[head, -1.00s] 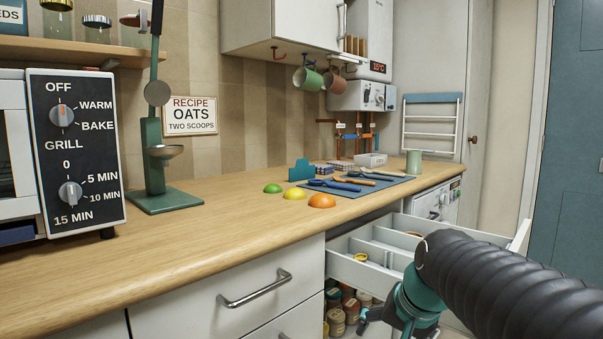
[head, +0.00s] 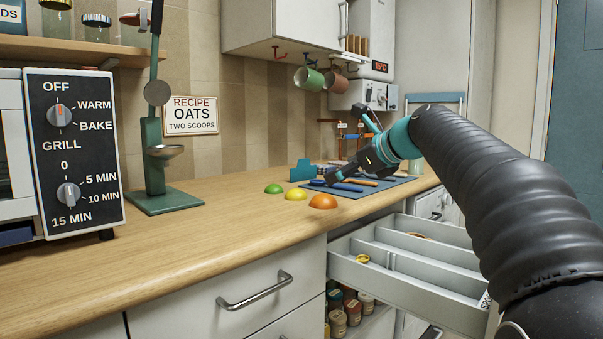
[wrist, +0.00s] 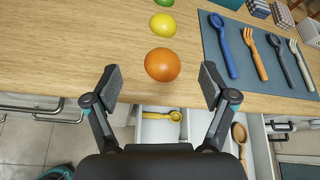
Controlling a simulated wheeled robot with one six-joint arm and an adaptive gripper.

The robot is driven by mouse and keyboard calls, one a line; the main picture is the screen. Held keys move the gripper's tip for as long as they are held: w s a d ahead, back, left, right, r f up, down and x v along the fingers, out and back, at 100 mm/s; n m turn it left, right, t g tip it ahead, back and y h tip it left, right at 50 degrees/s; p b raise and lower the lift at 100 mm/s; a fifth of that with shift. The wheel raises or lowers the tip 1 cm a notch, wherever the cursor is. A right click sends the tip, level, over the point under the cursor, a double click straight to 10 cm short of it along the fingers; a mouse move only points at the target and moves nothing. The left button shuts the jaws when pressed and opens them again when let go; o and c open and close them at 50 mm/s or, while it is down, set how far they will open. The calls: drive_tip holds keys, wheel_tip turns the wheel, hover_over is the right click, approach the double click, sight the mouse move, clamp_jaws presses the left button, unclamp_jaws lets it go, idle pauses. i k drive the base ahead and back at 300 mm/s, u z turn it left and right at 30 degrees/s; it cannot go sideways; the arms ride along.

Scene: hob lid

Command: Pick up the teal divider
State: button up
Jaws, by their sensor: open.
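The teal divider (head: 302,171) stands upright on the wooden counter, at the left back edge of the blue-grey mat, behind the coloured domes. In the wrist view only a small teal patch shows at the top edge, perhaps part of it. My gripper (wrist: 162,84) is open and empty, its two fingers spread wide. In the wrist view the orange dome lies between and just beyond the fingertips. In the head view my gripper (head: 350,146) is above the mat, to the right of the divider and apart from it.
Green (head: 273,188), yellow (head: 295,193) and orange (head: 323,201) domes sit left of the mat (wrist: 232,88), which holds several utensils. Below the counter edge, a drawer (head: 350,268) stands open with a yellow scoop (wrist: 165,116) inside. The counter's left front is clear.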

sight(304, 171)
drive_tip(key=i, duration=0.95)
